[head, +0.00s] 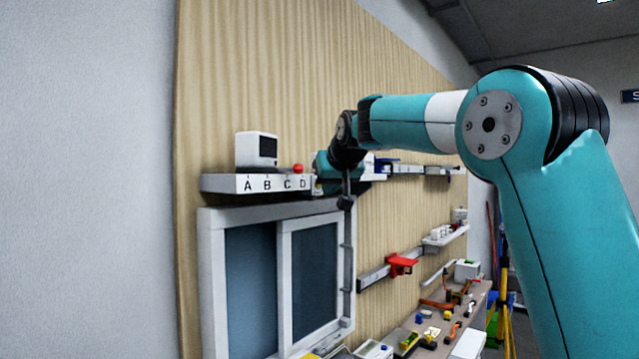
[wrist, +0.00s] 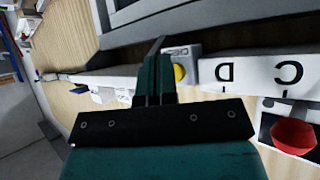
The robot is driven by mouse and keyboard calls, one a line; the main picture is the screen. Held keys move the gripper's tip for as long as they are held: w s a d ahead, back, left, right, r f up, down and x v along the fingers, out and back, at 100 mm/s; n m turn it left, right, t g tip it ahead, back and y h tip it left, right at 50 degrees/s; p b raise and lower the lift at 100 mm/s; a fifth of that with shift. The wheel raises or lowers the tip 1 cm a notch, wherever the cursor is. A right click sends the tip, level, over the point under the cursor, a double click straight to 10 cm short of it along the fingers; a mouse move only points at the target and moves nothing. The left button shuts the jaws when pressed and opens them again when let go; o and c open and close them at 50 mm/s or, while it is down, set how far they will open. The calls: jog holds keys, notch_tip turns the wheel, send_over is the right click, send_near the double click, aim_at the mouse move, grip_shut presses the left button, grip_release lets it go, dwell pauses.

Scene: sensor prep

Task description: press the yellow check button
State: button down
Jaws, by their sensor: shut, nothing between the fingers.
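The yellow check button (wrist: 179,73) shows in the wrist view on a small grey housing (wrist: 190,52), beside the end of the shelf marked D. My gripper (wrist: 155,62) is shut and empty. In the wrist view its fingers lie just left of the yellow button and partly cover its housing; I cannot tell whether they touch. In the head view my gripper (head: 325,168) is at the right end of the lettered shelf (head: 225,184), and the button is hidden there.
A white device (head: 256,150) and a red knob (head: 298,168) sit on the lettered shelf. A white-framed sliding window (head: 275,275) is below. A red bracket (head: 402,265) on a rail and a cluttered bench (head: 470,318) are to the right.

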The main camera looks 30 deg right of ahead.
jog(key=shift+w+a, duration=0.1)
jog(key=shift+w, duration=0.25)
dwell(0.7)
jog(key=shift+s, duration=0.15)
dwell(0.3)
jog(key=shift+s+d+b, duration=0.25)
jog(key=shift+s+b, duration=0.05)
jog(key=shift+s, duration=0.3)
jog(key=s+b, duration=0.1)
jog(key=s+d, duration=0.1)
jog(key=s, duration=0.1)
jog(key=s+b, duration=0.1)
jog(key=shift+s+d+b, duration=0.35)
dwell(0.7)
